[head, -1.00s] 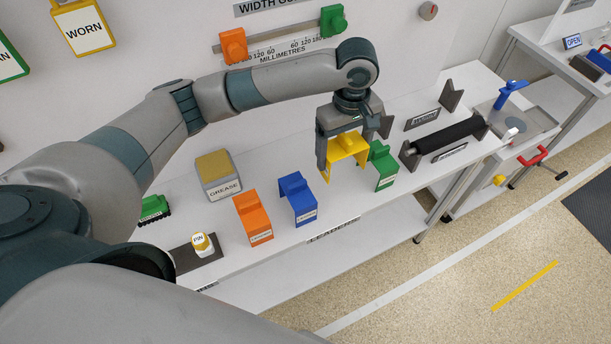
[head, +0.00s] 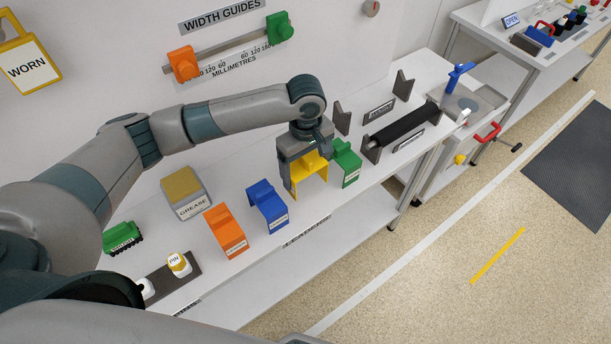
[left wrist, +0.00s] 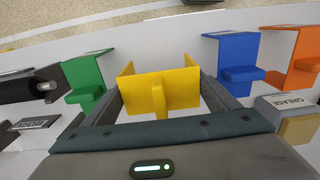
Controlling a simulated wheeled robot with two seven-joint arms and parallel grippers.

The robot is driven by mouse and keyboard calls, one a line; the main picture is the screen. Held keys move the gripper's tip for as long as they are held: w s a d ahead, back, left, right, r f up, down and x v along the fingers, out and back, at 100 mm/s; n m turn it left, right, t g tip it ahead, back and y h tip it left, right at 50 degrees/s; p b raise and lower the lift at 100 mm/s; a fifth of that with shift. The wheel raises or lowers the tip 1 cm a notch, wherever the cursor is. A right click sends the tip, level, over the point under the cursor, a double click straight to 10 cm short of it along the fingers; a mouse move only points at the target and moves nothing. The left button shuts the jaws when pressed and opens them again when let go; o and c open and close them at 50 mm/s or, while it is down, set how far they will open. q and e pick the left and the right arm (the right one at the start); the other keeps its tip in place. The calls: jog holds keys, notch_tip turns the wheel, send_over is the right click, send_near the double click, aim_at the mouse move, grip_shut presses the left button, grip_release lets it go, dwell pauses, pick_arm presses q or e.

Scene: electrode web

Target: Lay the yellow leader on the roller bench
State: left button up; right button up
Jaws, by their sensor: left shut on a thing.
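The yellow leader (head: 309,171) is an arch-shaped piece with a raised grip on top. It is between the blue leader (head: 268,204) and the green leader (head: 346,163). My left gripper (head: 303,166) is shut on it from above, and in the left wrist view the yellow grip (left wrist: 160,96) sits between the fingers. I cannot tell whether its feet touch the white bench. The black roller (head: 402,125) lies between dark brackets further right on the bench (head: 330,222), empty on top. My right gripper is not in view.
An orange leader (head: 226,232), a grease tin (head: 186,192), a pin bottle (head: 179,264) and a green brush (head: 122,237) stand to the left. Dark upright plates (head: 403,84) stand behind the roller. A blue-handled device (head: 458,75) is at the bench's right end.

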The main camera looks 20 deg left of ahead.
pick_arm(q)
notch_tip(320, 180, down, 3)
jog(key=shift+r+p, duration=0.2)
jog(key=shift+p, duration=0.25)
jog(key=shift+f, duration=0.45)
jog(key=o, duration=1.1)
jog(key=shift+f, duration=0.1)
